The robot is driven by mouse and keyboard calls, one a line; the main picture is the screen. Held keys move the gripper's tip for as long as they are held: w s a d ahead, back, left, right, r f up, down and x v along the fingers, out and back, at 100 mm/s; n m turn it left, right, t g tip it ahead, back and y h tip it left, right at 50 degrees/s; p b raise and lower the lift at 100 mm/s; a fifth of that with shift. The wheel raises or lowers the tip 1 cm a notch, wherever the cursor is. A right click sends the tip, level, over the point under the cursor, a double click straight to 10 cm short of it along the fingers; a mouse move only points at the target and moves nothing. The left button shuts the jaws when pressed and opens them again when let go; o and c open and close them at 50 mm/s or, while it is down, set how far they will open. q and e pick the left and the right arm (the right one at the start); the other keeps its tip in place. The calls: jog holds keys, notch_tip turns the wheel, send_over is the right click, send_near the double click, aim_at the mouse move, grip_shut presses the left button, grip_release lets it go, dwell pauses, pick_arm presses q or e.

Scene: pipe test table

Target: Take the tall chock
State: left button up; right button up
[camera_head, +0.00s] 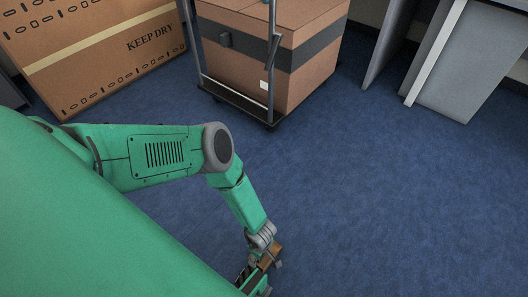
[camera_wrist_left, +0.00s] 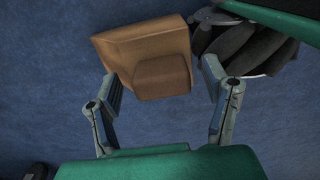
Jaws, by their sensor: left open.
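A brown wooden block with a wedge-like shape, which looks like the chock (camera_wrist_left: 145,50), shows in the left wrist view over the blue floor. My left gripper (camera_wrist_left: 160,72) is open, with one finger on each side of the block. The left finger is close to the block's left side; a gap shows at the right finger. I cannot tell whether either finger touches it. In the head view my left arm reaches down to the lower middle, and the brown block (camera_head: 266,259) shows at the gripper, partly hidden. My right gripper is not in view.
A black ribbed, rounded thing (camera_wrist_left: 240,45) lies right beside the block in the wrist view. A trolley (camera_head: 240,100) with a large carton (camera_head: 295,65), a KEEP DRY carton (camera_head: 90,50) and grey furniture (camera_head: 470,60) stand farther back. The blue floor at right is clear.

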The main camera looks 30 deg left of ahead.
pick_arm(q)
jog(key=shift+f, duration=0.3)
grip_shut()
jog(key=shift+r, duration=0.1)
